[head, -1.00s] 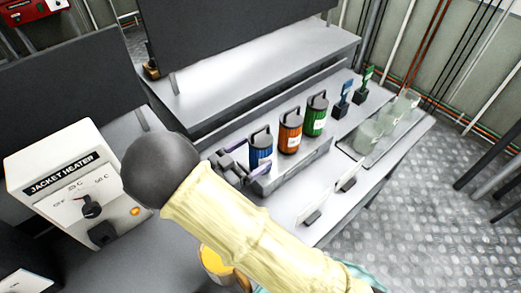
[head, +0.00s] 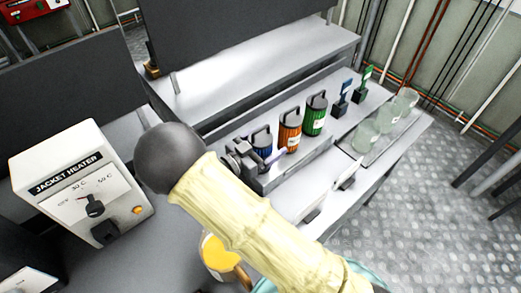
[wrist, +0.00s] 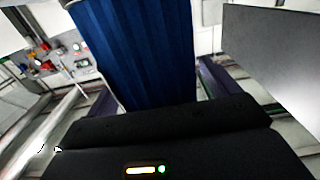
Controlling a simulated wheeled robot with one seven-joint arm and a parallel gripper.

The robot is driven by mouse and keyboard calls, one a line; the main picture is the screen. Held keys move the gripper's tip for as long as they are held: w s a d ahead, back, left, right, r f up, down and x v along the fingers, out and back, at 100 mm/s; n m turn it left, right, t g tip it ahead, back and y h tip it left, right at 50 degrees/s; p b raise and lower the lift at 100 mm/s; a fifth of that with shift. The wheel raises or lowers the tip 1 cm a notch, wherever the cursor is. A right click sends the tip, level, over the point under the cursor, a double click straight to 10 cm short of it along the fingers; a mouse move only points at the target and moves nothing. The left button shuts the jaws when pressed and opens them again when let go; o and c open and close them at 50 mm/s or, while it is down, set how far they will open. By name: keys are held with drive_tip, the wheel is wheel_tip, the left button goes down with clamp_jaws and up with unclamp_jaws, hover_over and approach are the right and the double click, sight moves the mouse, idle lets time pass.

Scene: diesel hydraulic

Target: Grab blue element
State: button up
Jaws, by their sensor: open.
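The blue element (head: 262,137) is a ribbed blue cylinder with a dark cap and handle. It stands upright at the left end of a row on a raised grey block. My gripper (head: 258,153) is open in front of it and covers its lower part in the head view. In the wrist view, the blue element (wrist: 137,55) fills the upper middle, between my two purple-dark fingers (wrist: 158,90). I cannot tell whether a finger touches it.
An orange element (head: 289,130) and a green element (head: 314,114) stand close to the right. Small stands (head: 342,103) and glass jars (head: 378,122) are farther right. A jacket heater box (head: 82,185) stands left of my arm, and a yellow-topped container (head: 219,255) is below it.

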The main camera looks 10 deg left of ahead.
sight(266, 125)
idle(0.3)
drive_tip(key=c, duration=1.2)
drive_tip(key=shift+o, duration=0.2)
drive_tip(key=shift+w, duration=0.1)
drive_tip(key=shift+a+r, duration=0.15)
drive_tip(key=shift+r, duration=0.05)
wheel_tip(266, 125, up, 10)
drive_tip(key=shift+f, duration=0.2)
